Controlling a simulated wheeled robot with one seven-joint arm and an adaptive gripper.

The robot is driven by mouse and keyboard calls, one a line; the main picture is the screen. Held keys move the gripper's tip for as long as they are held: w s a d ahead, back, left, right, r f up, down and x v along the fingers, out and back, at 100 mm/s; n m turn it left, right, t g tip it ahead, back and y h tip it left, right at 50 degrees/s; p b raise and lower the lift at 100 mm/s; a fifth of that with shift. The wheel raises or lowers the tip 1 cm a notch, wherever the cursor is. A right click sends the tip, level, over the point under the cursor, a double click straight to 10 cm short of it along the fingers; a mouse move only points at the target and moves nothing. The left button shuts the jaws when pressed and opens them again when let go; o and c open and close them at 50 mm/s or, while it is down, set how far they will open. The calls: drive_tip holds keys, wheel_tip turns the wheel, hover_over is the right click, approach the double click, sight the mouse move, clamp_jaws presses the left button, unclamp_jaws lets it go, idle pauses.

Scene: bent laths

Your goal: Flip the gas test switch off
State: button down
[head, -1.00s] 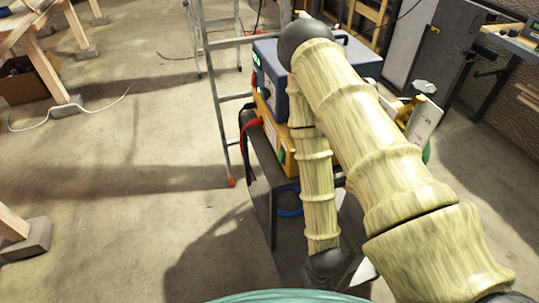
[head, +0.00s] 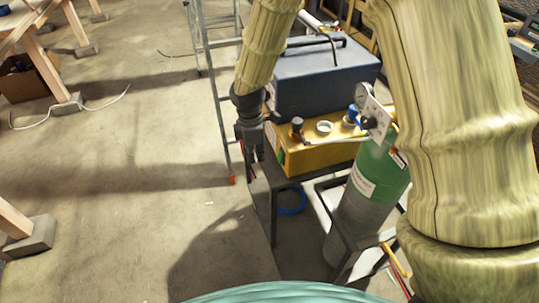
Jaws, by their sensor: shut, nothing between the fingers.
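My gripper (head: 251,150) is a dark shape at the end of my arm, shut and empty. It points down at the left front end of the yellow unit (head: 313,157), close to it; I cannot tell whether it touches. The dark blue-grey machine (head: 322,80) with a black handle stands on top of the yellow unit. I cannot make out the gas test switch. The front panels are turned away to the left and partly covered by my arm and gripper.
A green and grey gas cylinder (head: 380,172) with a gauge (head: 362,94) stands right of the yellow unit. A metal ladder (head: 213,85) stands behind and left. A blue hose coil (head: 292,201) hangs below the units.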

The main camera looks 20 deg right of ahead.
sight(280, 157)
drive_tip(key=shift+n+h, duration=0.3)
drive_tip(key=shift+n, duration=0.5)
drive_tip(key=r, duration=0.1)
drive_tip(key=w+r, duration=0.1)
drive_tip(key=r, duration=0.1)
drive_tip(key=w+r, duration=0.1)
drive_tip(key=r, duration=0.1)
drive_tip(key=shift+w+d+r, duration=0.1)
drive_tip(key=shift+w+r, duration=0.05)
drive_tip(key=shift+r, duration=0.05)
drive_tip(key=shift+f, duration=0.1)
drive_tip(key=shift+w+d+f+p, duration=0.1)
drive_tip(key=shift+d+f+p, duration=0.55)
drive_tip(key=shift+f, duration=1.1)
drive_tip(key=shift+s+d+f+p, duration=0.1)
drive_tip(key=shift+d+f+p, duration=0.2)
drive_tip(key=shift+d+f, duration=1.1)
drive_tip(key=shift+w+d+f+p, duration=0.1)
drive_tip(key=shift+d+f+p, duration=0.35)
drive_tip(key=shift+f, duration=1.65)
